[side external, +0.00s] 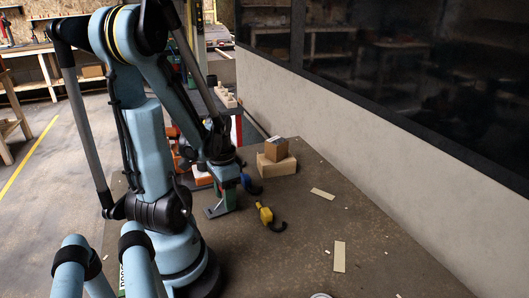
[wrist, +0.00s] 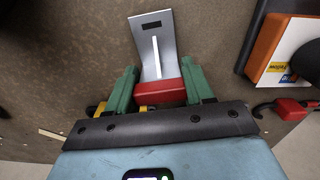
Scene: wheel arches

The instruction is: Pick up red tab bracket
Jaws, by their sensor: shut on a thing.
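The red tab bracket (wrist: 177,94) is a bent grey metal plate with a dark slot near its far end, a white stripe and a red block at its near end. In the wrist view the two green fingers of my gripper (wrist: 160,86) are on either side of the red block and shut on it. In the side external view my gripper (side external: 223,193) points down at the table, and the grey plate of the bracket (side external: 214,212) shows at its fingertips. The red block is hidden there. I cannot tell whether the plate touches the table.
A blue hook (side external: 251,185) and a yellow hook (side external: 266,216) lie to the right of my gripper. An orange-edged box (wrist: 268,45) is at right in the wrist view. The table's right side holds flat pale strips (side external: 339,256).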

